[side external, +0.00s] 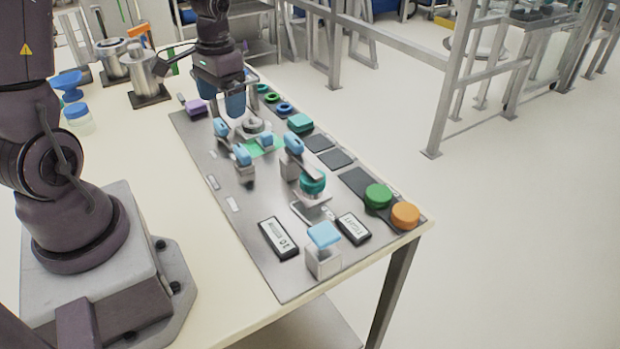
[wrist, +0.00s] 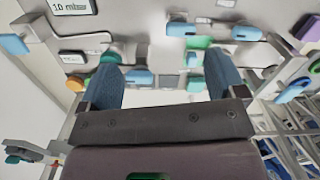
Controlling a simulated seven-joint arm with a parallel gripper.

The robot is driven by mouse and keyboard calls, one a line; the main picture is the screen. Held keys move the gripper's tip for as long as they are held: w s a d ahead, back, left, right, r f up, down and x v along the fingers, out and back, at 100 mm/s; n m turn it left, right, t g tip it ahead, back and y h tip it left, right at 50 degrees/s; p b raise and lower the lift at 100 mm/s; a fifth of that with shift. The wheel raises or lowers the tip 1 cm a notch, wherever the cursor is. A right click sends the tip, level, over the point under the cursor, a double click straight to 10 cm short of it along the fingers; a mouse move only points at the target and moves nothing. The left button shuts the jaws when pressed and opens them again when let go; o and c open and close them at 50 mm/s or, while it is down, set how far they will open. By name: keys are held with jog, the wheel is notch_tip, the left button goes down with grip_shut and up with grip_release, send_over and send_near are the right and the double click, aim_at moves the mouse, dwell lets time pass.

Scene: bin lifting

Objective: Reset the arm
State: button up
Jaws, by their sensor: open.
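My gripper (side external: 222,105) hangs above the far part of the grey board (side external: 218,172), fingers pointing down. Its two blue fingers are apart, and I see nothing held between them. In the wrist view my gripper (wrist: 162,60) shows the same open gap, with board fixtures beyond it. Below and just nearer than the fingers in the side view are blue-topped clamp-like fixtures (side external: 242,156) and a green patch (side external: 265,148). Whether the fingers touch anything on the board cannot be told.
A teal block (side external: 300,123) is on the right edge. Metal cylinders (side external: 146,72) and a blue-capped jar (side external: 78,117) stand left of the board.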

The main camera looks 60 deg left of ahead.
jog(key=s+d+r+m+t, duration=0.1)
jog(key=s+d+r+t, duration=0.2)
jog(key=d+r, duration=0.4)
jog(key=s+d+r+m+t, duration=0.1)
jog(key=s+d+r+t, duration=0.2)
jog(key=s+d+r, duration=0.2)
jog(key=d+r, duration=0.2)
jog(key=d, duration=0.2)
jog(key=shift+s+d+r+m, duration=0.2)
jog(key=shift+s+d+m, duration=0.05)
jog(key=shift+m, duration=0.05)
jog(key=shift+c, duration=0.4)
